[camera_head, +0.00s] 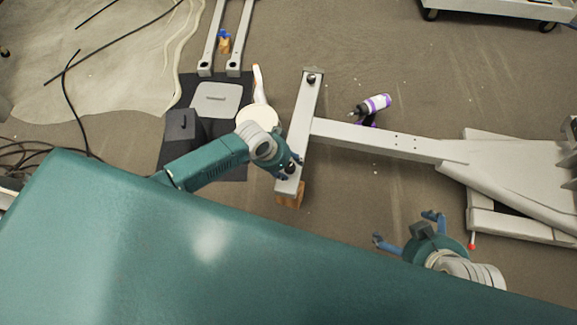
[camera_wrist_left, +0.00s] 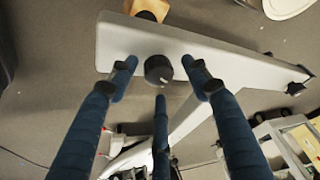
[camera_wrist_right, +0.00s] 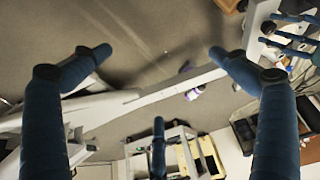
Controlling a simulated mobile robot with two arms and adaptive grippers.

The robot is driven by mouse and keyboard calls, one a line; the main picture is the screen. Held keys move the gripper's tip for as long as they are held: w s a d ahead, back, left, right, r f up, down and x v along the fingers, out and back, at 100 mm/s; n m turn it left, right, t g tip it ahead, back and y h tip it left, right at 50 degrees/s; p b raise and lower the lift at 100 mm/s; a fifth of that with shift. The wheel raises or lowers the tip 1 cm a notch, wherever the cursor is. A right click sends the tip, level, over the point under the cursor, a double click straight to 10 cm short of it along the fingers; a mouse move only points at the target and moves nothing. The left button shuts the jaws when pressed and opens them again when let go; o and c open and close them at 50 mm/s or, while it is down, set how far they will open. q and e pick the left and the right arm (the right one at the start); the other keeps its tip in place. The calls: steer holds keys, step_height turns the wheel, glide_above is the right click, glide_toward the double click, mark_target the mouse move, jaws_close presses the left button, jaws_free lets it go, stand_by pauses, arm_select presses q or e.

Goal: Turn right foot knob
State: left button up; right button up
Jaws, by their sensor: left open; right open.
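A light grey foot bar (camera_head: 303,122) lies across the end of a long beam, with a round black knob (camera_head: 311,79) at its far end. A second black knob (camera_wrist_left: 158,69) sits at the near end. My left gripper (camera_head: 286,171) is over that near end, its fingers open. In the left wrist view the near knob lies between the fingertips of my left gripper (camera_wrist_left: 158,72), with gaps on both sides; the far knob also shows there (camera_wrist_left: 295,88). My right gripper (camera_head: 404,228) is open and empty, right of the foot bar and apart from it.
A wooden block (camera_head: 291,195) is under the near end of the bar. A purple and white power tool (camera_head: 374,104) lies beside the beam (camera_head: 375,138). A dark mat (camera_head: 238,163) with a grey panel (camera_head: 217,99) is left.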

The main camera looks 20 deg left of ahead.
arm_select(q)
steer(key=shift+w+d+f, duration=0.1)
steer(key=shift+w+f, duration=0.05)
steer(key=shift+f, duration=0.2)
arm_select(e)
steer(key=shift+w+a+r+t, duration=0.15)
steer(key=shift+w, duration=0.3)
steer(key=shift+w+a+r+t, duration=0.1)
steer(key=shift+w+r+t, duration=0.05)
steer(key=shift+w, duration=0.25)
arm_select(q)
steer(key=shift+c, duration=0.5)
steer(key=c, duration=1)
steer(key=shift+w+r, duration=0.1)
steer(key=shift+w, duration=0.05)
